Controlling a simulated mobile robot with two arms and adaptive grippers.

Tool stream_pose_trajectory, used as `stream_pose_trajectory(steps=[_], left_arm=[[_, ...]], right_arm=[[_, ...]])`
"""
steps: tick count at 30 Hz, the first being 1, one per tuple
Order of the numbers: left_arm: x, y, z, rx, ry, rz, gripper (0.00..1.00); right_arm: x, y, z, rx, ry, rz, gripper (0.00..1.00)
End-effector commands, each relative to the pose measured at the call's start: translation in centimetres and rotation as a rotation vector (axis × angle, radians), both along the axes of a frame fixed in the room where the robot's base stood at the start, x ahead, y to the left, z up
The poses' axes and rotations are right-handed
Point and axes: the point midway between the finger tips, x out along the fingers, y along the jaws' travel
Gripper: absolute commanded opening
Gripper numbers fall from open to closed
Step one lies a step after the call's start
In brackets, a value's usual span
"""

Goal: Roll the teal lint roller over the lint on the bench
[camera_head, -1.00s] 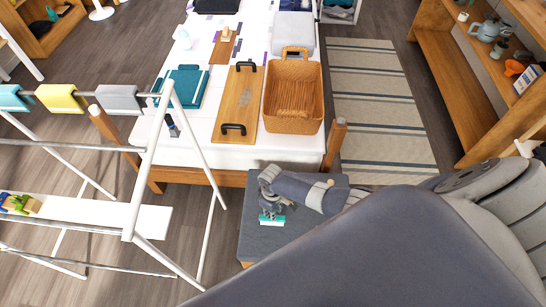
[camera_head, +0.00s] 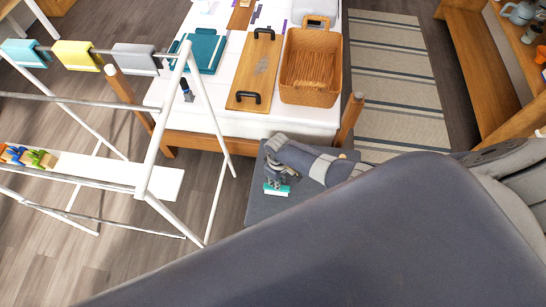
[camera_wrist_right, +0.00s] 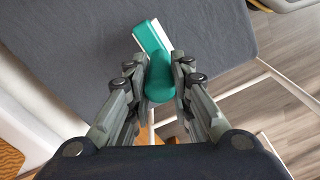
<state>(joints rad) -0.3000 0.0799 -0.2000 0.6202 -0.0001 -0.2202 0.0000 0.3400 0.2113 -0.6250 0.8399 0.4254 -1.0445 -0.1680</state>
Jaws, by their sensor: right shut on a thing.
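The teal lint roller (camera_head: 276,190) is held by my right gripper (camera_head: 277,173) over the left part of the grey bench (camera_head: 262,207). In the right wrist view, my right gripper (camera_wrist_right: 160,72) is shut on the rounded teal handle of the lint roller (camera_wrist_right: 151,36). Its teal and white head points away over the grey bench top (camera_wrist_right: 85,60). Whether the head touches the surface, I cannot tell. I can make out no lint on the bench. My right arm hides much of the bench in the head view. My left gripper is not in view.
A white drying rack (camera_head: 145,165) with hanging cloths stands left of the bench. Behind the bench is a bed (camera_head: 205,112) with a wicker basket (camera_head: 311,65) and a wooden tray (camera_head: 240,90). A wooden shelf (camera_head: 480,75) stands at the right, beyond a striped rug (camera_head: 390,85).

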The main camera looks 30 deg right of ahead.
Motion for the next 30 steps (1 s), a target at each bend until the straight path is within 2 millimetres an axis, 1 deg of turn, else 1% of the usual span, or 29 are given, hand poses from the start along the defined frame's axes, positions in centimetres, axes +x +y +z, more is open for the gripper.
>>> stream_pose_trajectory(steps=[1,3,14,21,23,30], left_arm=[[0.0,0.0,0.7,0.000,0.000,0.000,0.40],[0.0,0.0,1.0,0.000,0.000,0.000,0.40],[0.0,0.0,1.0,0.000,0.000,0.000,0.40],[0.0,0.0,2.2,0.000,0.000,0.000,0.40],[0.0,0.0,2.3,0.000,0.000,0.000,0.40],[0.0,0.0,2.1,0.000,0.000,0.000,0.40]], right_arm=[[-0.7,-0.9,0.2,-0.004,0.006,-0.002,0.01],[-1.0,-1.4,0.2,-0.003,0.003,-0.002,0.01],[-1.3,-1.8,0.0,-0.001,0.002,-0.001,0.01],[-2.9,-4.1,0.1,-0.002,0.004,-0.002,0.01],[-3.1,-4.4,0.1,-0.002,0.004,-0.002,0.01],[-3.0,-4.5,0.0,-0.001,0.002,-0.001,0.01]])
